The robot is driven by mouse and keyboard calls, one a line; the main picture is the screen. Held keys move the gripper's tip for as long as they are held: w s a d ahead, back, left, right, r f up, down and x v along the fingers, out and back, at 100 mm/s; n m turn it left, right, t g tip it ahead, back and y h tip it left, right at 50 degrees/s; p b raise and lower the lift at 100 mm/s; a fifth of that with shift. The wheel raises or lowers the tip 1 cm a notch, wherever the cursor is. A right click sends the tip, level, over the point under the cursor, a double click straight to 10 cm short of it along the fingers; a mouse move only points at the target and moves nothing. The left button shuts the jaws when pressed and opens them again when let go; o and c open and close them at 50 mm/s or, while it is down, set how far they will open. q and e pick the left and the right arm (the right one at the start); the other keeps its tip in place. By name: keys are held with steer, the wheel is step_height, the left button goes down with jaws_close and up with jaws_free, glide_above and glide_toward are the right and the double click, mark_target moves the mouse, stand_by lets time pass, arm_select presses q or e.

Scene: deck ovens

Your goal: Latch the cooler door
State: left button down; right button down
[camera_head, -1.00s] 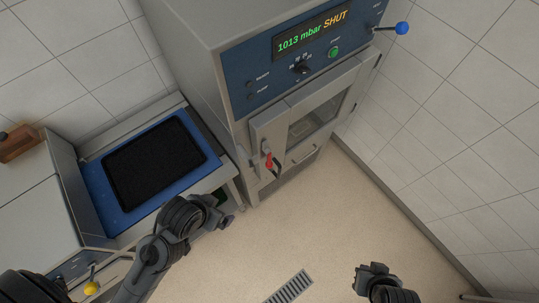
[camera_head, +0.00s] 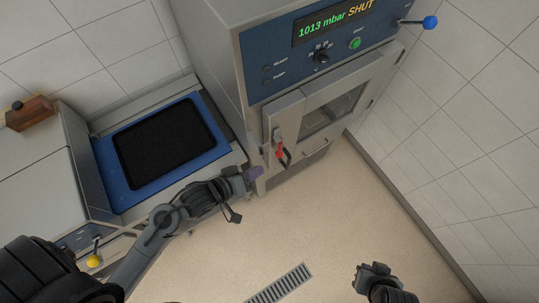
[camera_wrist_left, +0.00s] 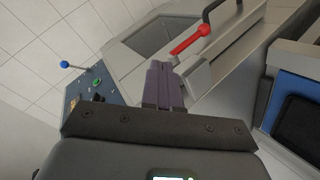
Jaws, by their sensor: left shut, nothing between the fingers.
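The cooler (camera_head: 222,60) is a tall steel cabinet with a blue panel (camera_head: 318,52) reading "1013 mbar SHUT". Its windowed door (camera_head: 310,88) appears closed. A latch handle with a red part (camera_head: 280,152) and a dark grip sits at the door's left edge; in the left wrist view the red lever (camera_wrist_left: 190,40) shows large. My left gripper (camera_head: 257,173) is just below and left of the latch, apart from it in the head view. Its purple-grey fingers (camera_wrist_left: 163,86) are shut and empty. My right gripper (camera_head: 371,272) is low over the floor, far from the door; its finger state is unclear.
A blue-topped counter (camera_head: 107,177) with a black mat (camera_head: 165,143) stands left of the cooler. A blue-knobbed lever (camera_head: 430,22) sticks out at the panel's right, and a yellow-knobbed one (camera_head: 94,261) is lower left. Open floor (camera_head: 310,220) with a drain grate (camera_head: 278,285) lies in front.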

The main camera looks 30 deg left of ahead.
arm_select(q)
steer(key=w+a+f+n+t+h+b, duration=0.1)
steer(key=a+f+n+h+b, duration=0.1)
steer(key=a+f+b, duration=0.3)
steer(key=w+a+f+n+t+h+b, duration=0.1)
steer(key=a+f+h+b, duration=0.4)
steer(key=f+b, duration=0.6)
steer(key=shift+w+a+f+n+b, duration=0.2)
steer(key=shift+w+a+n+b, duration=0.15)
steer(key=shift+w+a+n, duration=0.2)
steer(key=x, duration=1.4)
steer(key=shift+r, duration=0.25)
